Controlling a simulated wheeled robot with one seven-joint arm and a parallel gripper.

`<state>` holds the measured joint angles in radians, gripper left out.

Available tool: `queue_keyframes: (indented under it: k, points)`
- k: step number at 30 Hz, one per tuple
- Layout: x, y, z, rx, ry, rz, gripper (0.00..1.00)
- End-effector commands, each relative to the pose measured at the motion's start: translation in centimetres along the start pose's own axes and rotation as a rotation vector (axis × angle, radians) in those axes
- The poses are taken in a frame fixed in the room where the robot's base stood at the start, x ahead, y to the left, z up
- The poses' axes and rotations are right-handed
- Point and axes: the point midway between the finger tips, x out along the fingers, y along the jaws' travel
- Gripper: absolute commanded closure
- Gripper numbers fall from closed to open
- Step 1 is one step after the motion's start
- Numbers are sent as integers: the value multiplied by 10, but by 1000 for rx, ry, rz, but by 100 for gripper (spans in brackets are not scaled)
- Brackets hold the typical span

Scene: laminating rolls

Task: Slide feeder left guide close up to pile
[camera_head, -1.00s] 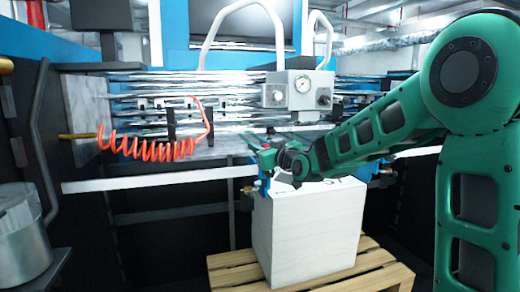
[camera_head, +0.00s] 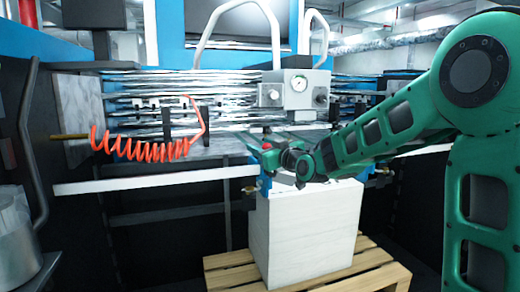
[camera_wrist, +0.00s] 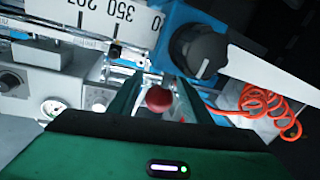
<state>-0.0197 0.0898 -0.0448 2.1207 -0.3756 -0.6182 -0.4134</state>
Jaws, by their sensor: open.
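The feeder's left guide is a blue bracket (camera_head: 264,185) with a red knob (camera_head: 267,147), at the upper left corner of the white pile (camera_head: 312,232). In the head view I cannot tell whether a gap is left between guide and pile. My gripper (camera_head: 270,157) is at the guide, pointing left. In the wrist view, my gripper (camera_wrist: 158,92) is open, its two fingers on either side of the red ball knob (camera_wrist: 158,99). I cannot tell whether they touch it. The blue guide body with its black knob (camera_wrist: 200,50) is just beyond.
The pile stands on a wooden pallet (camera_head: 235,272). A numbered scale bar (camera_wrist: 90,15) runs beside the guide. A box with a gauge (camera_head: 297,88) is above the pile. An orange coiled hose (camera_head: 145,147) hangs to the left. A white rail (camera_head: 150,182) crosses at guide height.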

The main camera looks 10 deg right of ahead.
Motion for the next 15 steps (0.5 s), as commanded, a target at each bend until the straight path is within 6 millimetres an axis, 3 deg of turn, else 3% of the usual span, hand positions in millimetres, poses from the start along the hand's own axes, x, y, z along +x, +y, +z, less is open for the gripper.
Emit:
queue_keyframes:
  k: [15]
  points:
    - [-85,2,1,1,-1,4,56]
